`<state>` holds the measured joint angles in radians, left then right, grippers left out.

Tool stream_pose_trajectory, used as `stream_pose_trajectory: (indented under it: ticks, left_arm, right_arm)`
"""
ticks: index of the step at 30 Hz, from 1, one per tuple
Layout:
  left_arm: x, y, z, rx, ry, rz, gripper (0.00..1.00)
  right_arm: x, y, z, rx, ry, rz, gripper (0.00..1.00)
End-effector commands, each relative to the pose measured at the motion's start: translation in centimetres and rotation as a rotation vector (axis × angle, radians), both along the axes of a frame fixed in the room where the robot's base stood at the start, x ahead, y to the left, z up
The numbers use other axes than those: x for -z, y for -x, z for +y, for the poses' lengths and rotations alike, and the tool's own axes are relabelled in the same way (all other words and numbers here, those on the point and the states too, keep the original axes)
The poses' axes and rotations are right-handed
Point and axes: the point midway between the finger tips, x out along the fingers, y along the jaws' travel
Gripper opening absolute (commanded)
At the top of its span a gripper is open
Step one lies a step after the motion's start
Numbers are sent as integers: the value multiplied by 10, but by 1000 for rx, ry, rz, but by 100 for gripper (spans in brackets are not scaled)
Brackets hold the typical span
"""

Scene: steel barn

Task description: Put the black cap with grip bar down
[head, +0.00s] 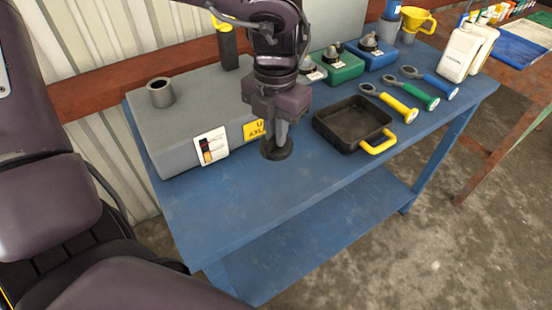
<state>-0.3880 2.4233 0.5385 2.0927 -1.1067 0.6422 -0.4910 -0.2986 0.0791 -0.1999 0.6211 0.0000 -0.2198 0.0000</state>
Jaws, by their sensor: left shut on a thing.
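The black cap with grip bar (270,154) is a dark round disc in front of the grey box-shaped tank, over the blue tabletop. My left gripper (281,138) points down and is shut on it from above. The fingers hide the cap's grip bar. I cannot tell whether the cap's underside touches the tabletop or hangs just above it. The blue table (230,195) is bare in front of the cap. My right gripper is not in view.
The grey tank (185,120) has an open neck (160,92) and stands left of the cap. A black tray (350,122) with a yellow handle lies close to the right. Several ring-ended tools (390,101), green (340,72) and blue (372,60) boxes and white jugs (462,50) are farther right.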

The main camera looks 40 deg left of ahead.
Motion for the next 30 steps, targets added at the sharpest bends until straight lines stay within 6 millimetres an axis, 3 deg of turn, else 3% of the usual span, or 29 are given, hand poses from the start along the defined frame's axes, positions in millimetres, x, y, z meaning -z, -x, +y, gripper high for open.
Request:
stream_pose_trajectory:
  ticks: [3,16,30]
  left_arm:
    - [25,1,0,1,2,5,0]
    - [75,0,0,0,0,3,0]
    - [85,0,0,-1,-1,0,0]
  right_arm:
    - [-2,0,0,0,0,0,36]
    - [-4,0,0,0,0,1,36]
    - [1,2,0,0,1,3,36]
